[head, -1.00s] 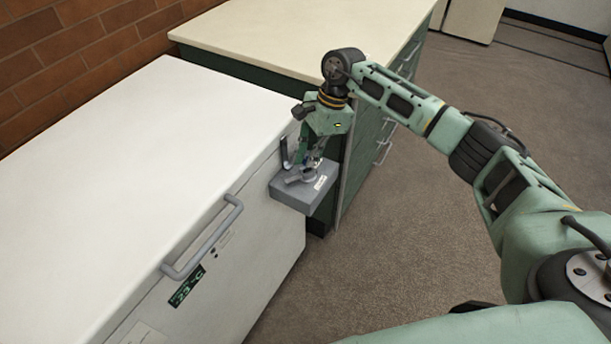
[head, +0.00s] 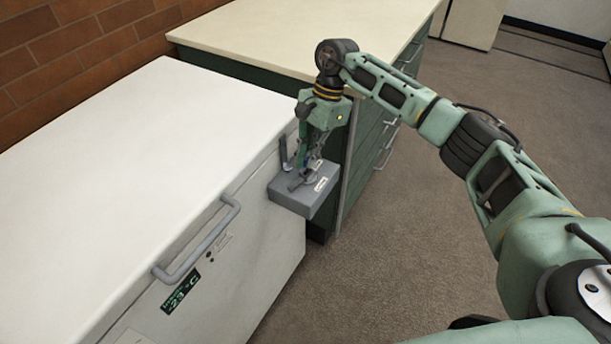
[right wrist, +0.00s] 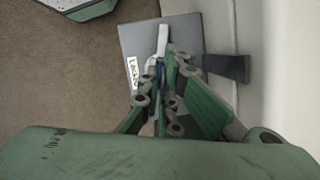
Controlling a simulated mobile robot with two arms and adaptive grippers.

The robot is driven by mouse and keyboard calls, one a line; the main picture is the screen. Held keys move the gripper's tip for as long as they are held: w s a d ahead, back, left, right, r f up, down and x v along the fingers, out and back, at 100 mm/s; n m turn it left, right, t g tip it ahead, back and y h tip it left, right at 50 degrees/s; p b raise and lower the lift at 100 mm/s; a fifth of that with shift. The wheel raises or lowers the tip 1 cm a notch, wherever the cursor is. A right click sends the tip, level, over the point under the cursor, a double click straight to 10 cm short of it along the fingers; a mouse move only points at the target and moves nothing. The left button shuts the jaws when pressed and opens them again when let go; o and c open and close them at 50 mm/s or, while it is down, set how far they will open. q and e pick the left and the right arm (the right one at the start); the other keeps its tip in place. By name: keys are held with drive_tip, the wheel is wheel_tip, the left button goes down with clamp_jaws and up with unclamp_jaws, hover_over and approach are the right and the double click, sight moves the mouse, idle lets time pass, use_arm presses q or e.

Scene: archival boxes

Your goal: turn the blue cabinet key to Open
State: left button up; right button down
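A grey lock box (head: 311,201) juts from the right end of the white freezer's front; it also shows in the right wrist view (right wrist: 138,44). Its white label (right wrist: 133,75) appears to read "Locked". A small blue part, the key (right wrist: 158,69), shows between my fingers in the right wrist view, mostly hidden by them. A pale grey lever-like piece (right wrist: 162,40) lies just beyond it. My right gripper (head: 309,172) points down at the box top. Its fingers (right wrist: 159,82) are close together and appear shut on the key. My left gripper is not in view.
The white freezer (head: 140,165) has a grey handle (head: 196,245) and a temperature display (head: 181,292). A dark upright bracket (head: 285,153) stands beside the lock box. A green drawer cabinet (head: 365,150) with a cream top is close behind. Carpeted floor (head: 420,250) is clear at right.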

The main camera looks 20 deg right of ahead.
drive_tip(key=shift+w+a+n+b, duration=0.15)
drive_tip(key=shift+n+b, duration=0.35)
drive_tip(key=shift+n, duration=0.1)
drive_tip(key=shift+n+b, duration=0.3)
drive_tip(key=shift+n, duration=0.2)
drive_tip(key=shift+n+g, duration=0.4)
drive_tip(key=shift+n+b, duration=0.3)
drive_tip(key=shift+b, duration=0.1)
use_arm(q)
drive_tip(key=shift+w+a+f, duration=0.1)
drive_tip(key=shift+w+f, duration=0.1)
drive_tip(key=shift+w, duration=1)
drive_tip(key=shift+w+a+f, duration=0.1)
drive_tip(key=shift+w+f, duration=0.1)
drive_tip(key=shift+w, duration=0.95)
use_arm(e)
drive_tip(key=c, duration=1.7)
unclamp_jaws()
drive_tip(key=shift+h, duration=0.3)
drive_tip(key=o, duration=0.4)
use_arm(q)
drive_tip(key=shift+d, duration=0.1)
